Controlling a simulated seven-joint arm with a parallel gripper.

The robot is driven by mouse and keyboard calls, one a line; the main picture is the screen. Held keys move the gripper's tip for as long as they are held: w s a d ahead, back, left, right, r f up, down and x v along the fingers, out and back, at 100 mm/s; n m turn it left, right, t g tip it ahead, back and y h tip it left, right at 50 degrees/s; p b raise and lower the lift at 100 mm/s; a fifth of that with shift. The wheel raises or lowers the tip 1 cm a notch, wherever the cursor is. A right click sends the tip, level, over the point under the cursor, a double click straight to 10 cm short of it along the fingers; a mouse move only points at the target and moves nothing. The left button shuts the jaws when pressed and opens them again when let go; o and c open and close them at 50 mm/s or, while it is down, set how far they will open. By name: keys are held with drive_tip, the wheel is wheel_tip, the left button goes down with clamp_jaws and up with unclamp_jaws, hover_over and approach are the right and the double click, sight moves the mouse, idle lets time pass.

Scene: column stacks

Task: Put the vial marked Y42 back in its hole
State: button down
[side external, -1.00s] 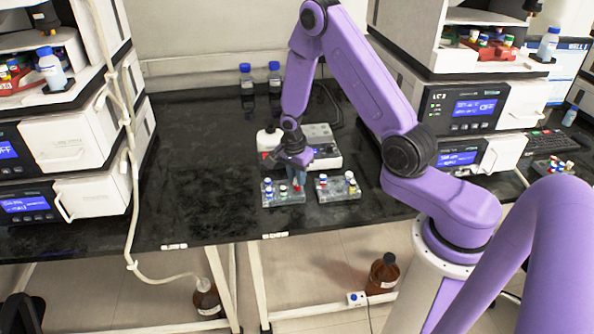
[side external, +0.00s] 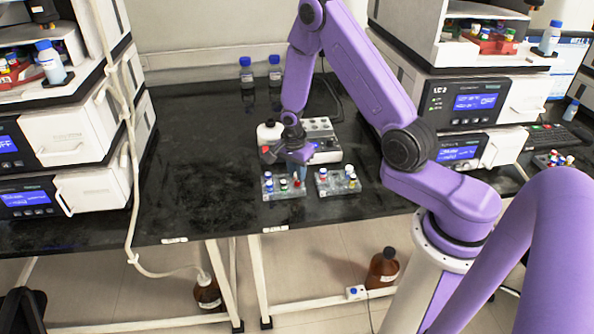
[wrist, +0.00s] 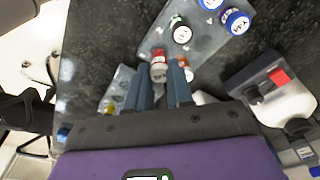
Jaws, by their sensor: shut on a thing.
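My gripper (wrist: 162,82) is shut on a red-capped vial (wrist: 158,66), whose white top shows between the fingertips in the wrist view. The mark on its cap is too small to read. In the side view, my gripper (side external: 298,180) points down at the right part of the left clear rack (side external: 270,195). I cannot tell whether the held vial's lower end is in a hole or just above the rack. A green-ringed vial (wrist: 181,33) and a blue-capped vial (wrist: 237,22) stand in a rack by it; the blue one's mark is unclear.
A second clear rack (side external: 340,191) with several vials stands close to the right. Two blue-capped bottles (side external: 246,72) stand at the back. The dark bench (side external: 190,160) is clear to the left.

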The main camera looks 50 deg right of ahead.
drive_tip(key=shift+f, duration=0.8)
idle(1.1)
drive_tip(key=shift+f, duration=0.25)
drive_tip(key=c, duration=0.6)
unclamp_jaws()
drive_tip(key=shift+r, duration=3)
